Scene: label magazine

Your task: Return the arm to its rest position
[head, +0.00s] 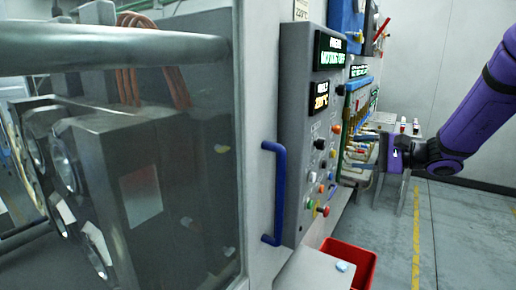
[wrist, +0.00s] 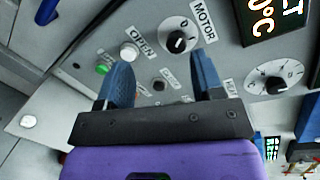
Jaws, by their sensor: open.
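My gripper (wrist: 163,76) is open in the wrist view, with its two blue fingers apart and nothing between them. Beyond the fingers is the grey control panel (wrist: 150,25), which carries a black MOTOR knob (wrist: 180,42), a white button (wrist: 129,52), a green button (wrist: 103,69) and a second knob (wrist: 275,84). In the head view my purple arm reaches in from the right, and my gripper (head: 368,152) is at the right of the panel (head: 296,130). The small gap between fingertips and panel cannot be judged exactly.
A machine with a glass door (head: 190,170) and a blue handle (head: 280,192) fills the left. A red bin (head: 352,262) stands on the floor below the panel. A small table (head: 398,165) is behind my gripper. The grey floor (head: 460,235) at right is clear.

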